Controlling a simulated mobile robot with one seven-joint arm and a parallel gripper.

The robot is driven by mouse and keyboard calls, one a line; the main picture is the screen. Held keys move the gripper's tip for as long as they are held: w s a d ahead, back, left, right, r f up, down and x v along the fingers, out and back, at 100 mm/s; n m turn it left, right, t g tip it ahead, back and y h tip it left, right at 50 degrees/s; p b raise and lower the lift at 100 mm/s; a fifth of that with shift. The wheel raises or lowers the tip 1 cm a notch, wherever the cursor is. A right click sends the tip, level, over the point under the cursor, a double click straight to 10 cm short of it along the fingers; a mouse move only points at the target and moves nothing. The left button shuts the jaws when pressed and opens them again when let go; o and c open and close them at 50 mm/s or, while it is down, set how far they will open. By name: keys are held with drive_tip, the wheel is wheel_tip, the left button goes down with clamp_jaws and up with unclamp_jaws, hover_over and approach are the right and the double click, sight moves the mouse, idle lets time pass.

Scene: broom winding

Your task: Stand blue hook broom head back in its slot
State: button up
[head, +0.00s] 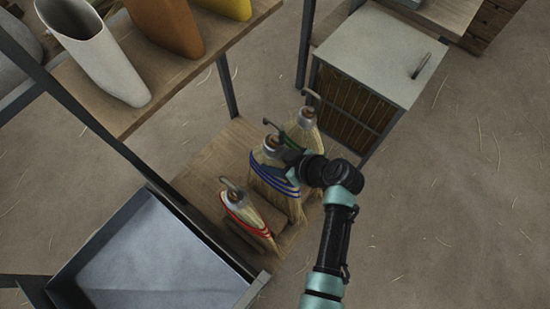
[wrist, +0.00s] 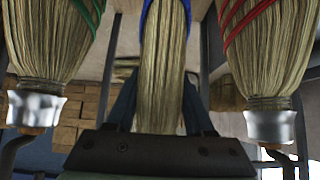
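The blue hook broom head (head: 272,178) has straw bristles with blue bands and a metal collar with a hook on top. It stands roughly upright in the row on the low wooden shelf, between the red-banded and green-banded heads. In the wrist view its bristles (wrist: 163,75) run between the dark fingers of my gripper (wrist: 160,105), which touch both sides. My gripper (head: 293,160) reaches in from the right, just below the collar. The slot and the foot of the bristles are hidden, so I cannot tell how it is seated.
The red-banded broom head (head: 243,208) stands close in front and the green-banded one (head: 305,123) close behind; they flank it in the wrist view. A metal tray (head: 150,255) is at lower left. A shelf with vases (head: 100,55) is above left, a cabinet (head: 380,55) at upper right.

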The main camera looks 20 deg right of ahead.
drive_tip(key=o, duration=0.3)
drive_tip(key=shift+o, duration=0.2)
drive_tip(key=shift+r, duration=0.25)
drive_tip(key=v, duration=1.2)
drive_tip(key=shift+p, duration=0.4)
